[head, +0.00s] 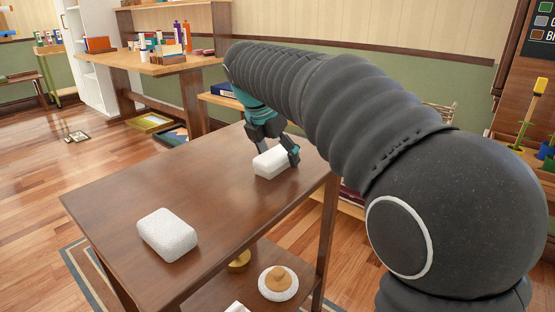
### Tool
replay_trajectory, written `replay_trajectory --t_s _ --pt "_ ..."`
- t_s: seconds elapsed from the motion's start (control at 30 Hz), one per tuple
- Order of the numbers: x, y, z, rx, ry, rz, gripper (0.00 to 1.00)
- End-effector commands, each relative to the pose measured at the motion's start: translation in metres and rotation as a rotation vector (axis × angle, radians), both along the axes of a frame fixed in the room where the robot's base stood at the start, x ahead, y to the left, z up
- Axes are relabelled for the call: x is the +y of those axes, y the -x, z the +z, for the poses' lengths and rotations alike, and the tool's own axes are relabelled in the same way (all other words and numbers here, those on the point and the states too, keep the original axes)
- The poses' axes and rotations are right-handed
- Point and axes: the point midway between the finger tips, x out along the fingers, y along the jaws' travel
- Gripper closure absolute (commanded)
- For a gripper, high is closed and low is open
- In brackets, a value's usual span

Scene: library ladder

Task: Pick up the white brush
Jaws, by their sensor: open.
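A white block-shaped thing (271,163), perhaps the white brush, lies near the far edge of the brown table (190,180). My gripper (279,156) is open and low over it, with a dark finger at either side. I cannot tell whether the fingers touch it. A second white, speckled, rounded block (167,234) lies near the table's left front. On the lower shelf lies a round white thing with a wooden knob (278,281). No bristles show on any of them, so I cannot tell which is the brush.
A yellow round thing (239,262) and a partly cut-off white thing (237,307) are on the lower shelf. The tabletop between the two blocks is clear. A wooden workbench (150,64) with bottles stands behind. Flat trays (149,122) lie on the floor beneath it.

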Motion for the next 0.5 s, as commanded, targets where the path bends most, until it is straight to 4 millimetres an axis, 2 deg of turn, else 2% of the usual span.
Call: replay_trajectory --t_s 0.5 --pt "-0.0001 0.0003 -0.0043 0.000 0.000 0.000 0.17"
